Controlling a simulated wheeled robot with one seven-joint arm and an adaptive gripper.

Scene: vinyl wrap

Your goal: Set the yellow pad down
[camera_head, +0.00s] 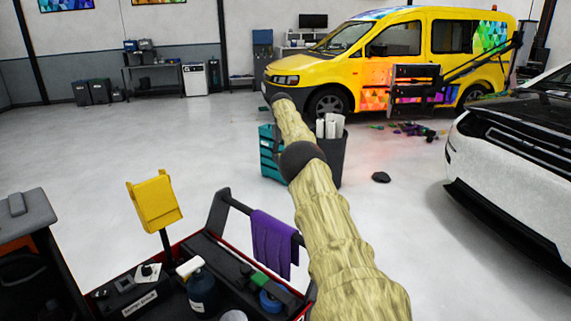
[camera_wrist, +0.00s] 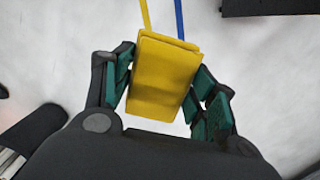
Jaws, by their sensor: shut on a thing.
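The yellow pad (camera_wrist: 165,78) is in the middle of the wrist view, a flat block tilted a little. My gripper (camera_wrist: 165,85) is shut on it, with green-lined fingers on its left and right sides. Pale floor shows around the pad, but I cannot tell its height above the floor. In the head view my sleeved arm reaches toward the yellow van, and I cannot make out the fingers or the held pad there.
A dark bin with white rolls (camera_head: 330,126) stands right beside my arm, with a teal crate (camera_head: 270,155) to its left. A tool cart (camera_head: 165,300) with a purple cloth (camera_head: 273,243) and a yellow item on a post (camera_head: 155,200) is near. Open floor (camera_head: 120,150) lies left.

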